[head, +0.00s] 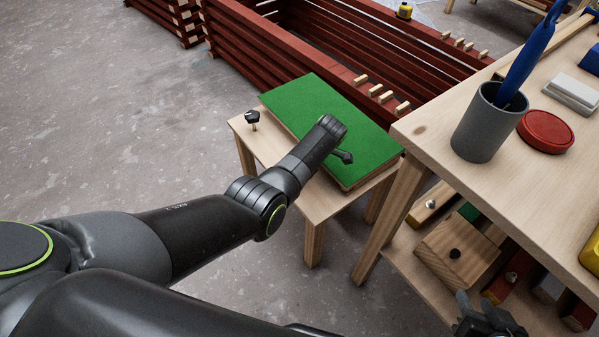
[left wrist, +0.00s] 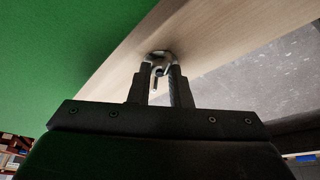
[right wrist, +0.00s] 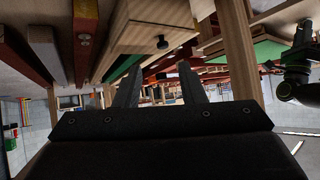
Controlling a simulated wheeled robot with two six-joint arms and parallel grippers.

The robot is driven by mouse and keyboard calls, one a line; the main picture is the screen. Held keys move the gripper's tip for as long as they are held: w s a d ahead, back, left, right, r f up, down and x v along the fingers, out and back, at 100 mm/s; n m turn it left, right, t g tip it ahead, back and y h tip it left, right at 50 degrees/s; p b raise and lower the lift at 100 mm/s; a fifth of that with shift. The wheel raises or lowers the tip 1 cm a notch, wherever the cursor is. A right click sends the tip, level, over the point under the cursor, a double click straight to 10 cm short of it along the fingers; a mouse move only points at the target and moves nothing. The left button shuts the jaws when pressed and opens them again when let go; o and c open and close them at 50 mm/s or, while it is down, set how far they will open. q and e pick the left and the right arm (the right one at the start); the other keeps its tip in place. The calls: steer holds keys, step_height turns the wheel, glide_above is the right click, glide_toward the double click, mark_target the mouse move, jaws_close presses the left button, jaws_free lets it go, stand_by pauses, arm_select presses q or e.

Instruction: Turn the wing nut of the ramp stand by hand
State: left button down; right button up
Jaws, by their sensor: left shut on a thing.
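The ramp stand is a low pale wooden stand (head: 312,213) with a tilted green board (head: 320,105) on top. My left arm reaches over the board in the head view, and its fingers are mostly hidden behind the wrist there. In the left wrist view my left gripper (left wrist: 160,68) is shut on a small silvery metal piece, seemingly the wing nut (left wrist: 160,56), against the pale wood beside the green surface. Its full shape is hidden by the fingers. My right gripper (head: 487,322) is low at the bottom right; in the right wrist view it (right wrist: 157,72) is open and empty.
A black knob on a bolt (head: 252,118) stands at the stand's left corner. A workbench (head: 550,190) with a grey cup (head: 485,130) and a red lid (head: 546,131) is at right, with wooden blocks (head: 458,253) on its lower shelf. Red battens (head: 290,50) lie behind.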

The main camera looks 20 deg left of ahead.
arm_select(q)
steer(key=shift+w+n+b, duration=0.1)
steer(key=shift+n+b, duration=0.2)
steer(key=shift+n, duration=0.2)
steer(key=shift+g, duration=0.3)
arm_select(e)
steer(key=w+d+r+t+h, duration=0.1)
steer(key=w+r+t, duration=0.3)
steer(key=r, duration=0.1)
steer(key=shift+r, duration=0.35)
arm_select(q)
steer(key=c, duration=1.3)
jaws_free()
steer(key=shift+c, duration=0.2)
steer(key=shift+r, duration=0.1)
